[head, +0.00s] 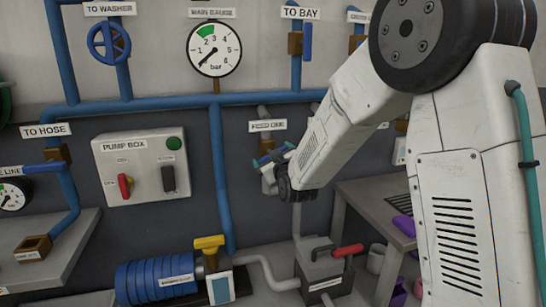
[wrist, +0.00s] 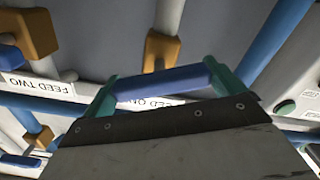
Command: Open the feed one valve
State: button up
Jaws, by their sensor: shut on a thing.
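The FEED ONE label (head: 267,125) is on the wall, above where my gripper (head: 272,157) reaches in. In the wrist view, my gripper (wrist: 163,85) has its two green fingers at the ends of a blue valve handle (wrist: 160,83) and is shut on it. The handle lies crosswise in that view and partly covers the FEED ONE label (wrist: 150,103). A brass-coloured valve body (wrist: 161,50) on a pale pipe shows just beyond the handle. In the head view, my gripper and wrist hide most of this valve, so the handle's angle to its pipe is unclear there.
The FEED TWO label (wrist: 40,84) and another brass-coloured valve body (wrist: 28,32) are close by. The pump box (head: 141,165) is on the wall to the left. Below are a blue motor (head: 155,280), a red-handled valve (head: 346,250) and a grey bench (head: 375,205).

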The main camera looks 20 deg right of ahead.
jog(key=n, duration=0.5)
jog(key=shift+n, duration=0.3)
jog(key=n, duration=0.5)
jog(key=shift+f, duration=0.1)
jog(key=shift+a, duration=0.1)
jog(key=o, duration=0.6)
jog(key=shift+s, duration=0.1)
jog(key=s, duration=0.7)
jog(key=shift+s, duration=0.3)
